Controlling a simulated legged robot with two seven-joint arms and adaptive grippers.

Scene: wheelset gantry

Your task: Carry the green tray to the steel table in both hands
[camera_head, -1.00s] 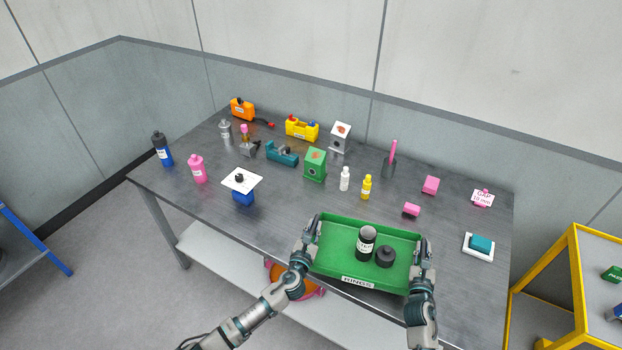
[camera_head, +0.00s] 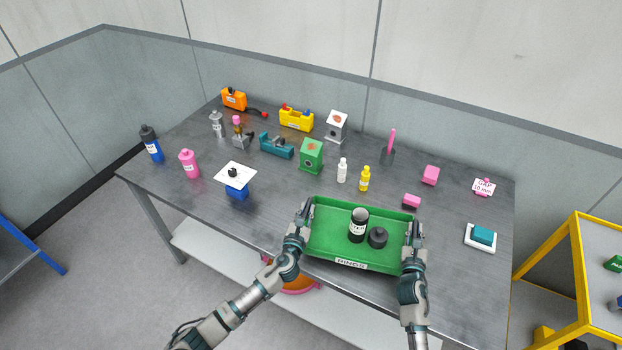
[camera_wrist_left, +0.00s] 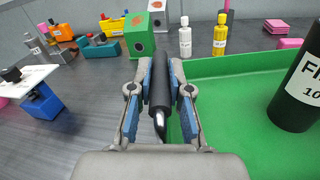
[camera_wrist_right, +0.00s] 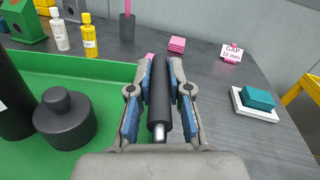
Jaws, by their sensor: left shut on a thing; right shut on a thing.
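The green tray (camera_head: 330,240) is at the front edge of the steel table (camera_head: 255,215), over its near right part. I cannot tell whether its underside touches the tabletop. A black bottle with a white label (camera_head: 357,226) and a dark round weight with a knob (camera_head: 378,238) stand in it. My left gripper (camera_head: 304,212) is shut on the tray's left handle, a black bar (camera_wrist_left: 159,95). My right gripper (camera_head: 415,232) is shut on the right handle, a similar black bar (camera_wrist_right: 160,95). The tray looks about level.
Beyond the tray stand a yellow bottle (camera_head: 364,179), a white bottle (camera_head: 342,170) and a pink block (camera_head: 411,200). A teal block on a white plate (camera_head: 482,236) lies to the right. A blue object under a white card (camera_head: 237,188) stands left. A yellow-framed cart (camera_head: 560,245) is further right.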

